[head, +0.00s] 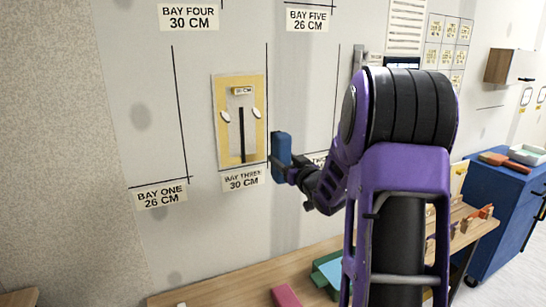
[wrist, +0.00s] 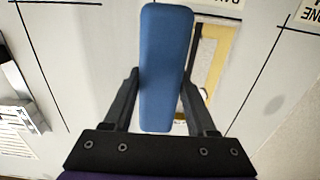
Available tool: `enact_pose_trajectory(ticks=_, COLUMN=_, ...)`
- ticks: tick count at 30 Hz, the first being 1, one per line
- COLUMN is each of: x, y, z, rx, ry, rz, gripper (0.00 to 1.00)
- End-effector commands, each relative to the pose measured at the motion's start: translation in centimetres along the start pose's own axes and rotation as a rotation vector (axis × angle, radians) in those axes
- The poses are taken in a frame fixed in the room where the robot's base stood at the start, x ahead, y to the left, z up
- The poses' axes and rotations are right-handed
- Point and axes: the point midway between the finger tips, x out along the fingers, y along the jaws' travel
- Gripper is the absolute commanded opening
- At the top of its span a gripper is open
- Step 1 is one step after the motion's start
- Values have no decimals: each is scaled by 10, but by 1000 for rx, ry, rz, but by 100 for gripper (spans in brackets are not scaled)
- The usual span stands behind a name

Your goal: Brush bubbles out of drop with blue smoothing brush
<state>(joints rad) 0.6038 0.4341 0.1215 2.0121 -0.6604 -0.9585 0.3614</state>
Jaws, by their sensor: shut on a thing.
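The drop (head: 220,125) is a yellow-bordered sheet on the wall above the BAY THREE 30 CM label (head: 244,179). It has a pale middle, a dark upright strip and a small label. Two white oval spots (head: 225,116) sit near its left and right edges; I cannot tell if they are bubbles. My gripper (head: 290,166) is shut on the blue smoothing brush (head: 281,148), just right of the drop's lower right edge in the head view. In the wrist view the brush (wrist: 165,65) stands between both fingers and partly hides the drop (wrist: 218,45). Contact with the wall cannot be told.
A wooden bench (head: 215,290) runs below the wall, with a pink block (head: 286,296) and a green tray (head: 318,278) on it. A blue cabinet (head: 490,215) stands at the right. My arm hides part of the wall and bench.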

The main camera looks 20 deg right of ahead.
Motion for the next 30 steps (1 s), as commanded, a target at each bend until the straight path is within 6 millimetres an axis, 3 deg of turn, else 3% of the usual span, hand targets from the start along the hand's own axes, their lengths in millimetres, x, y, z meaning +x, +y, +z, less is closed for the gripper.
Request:
enact_pose_trajectory(ticks=10, x=0, y=-1, z=0, rx=-2, ry=4, rz=-1, gripper=0)
enact_pose_trajectory(ticks=24, x=51, y=-1, z=-1, rx=0, ry=3, rz=-2, gripper=0)
enact_pose_trajectory(ticks=30, x=63, y=-1, z=-1, rx=0, ry=2, rz=-1, gripper=0)
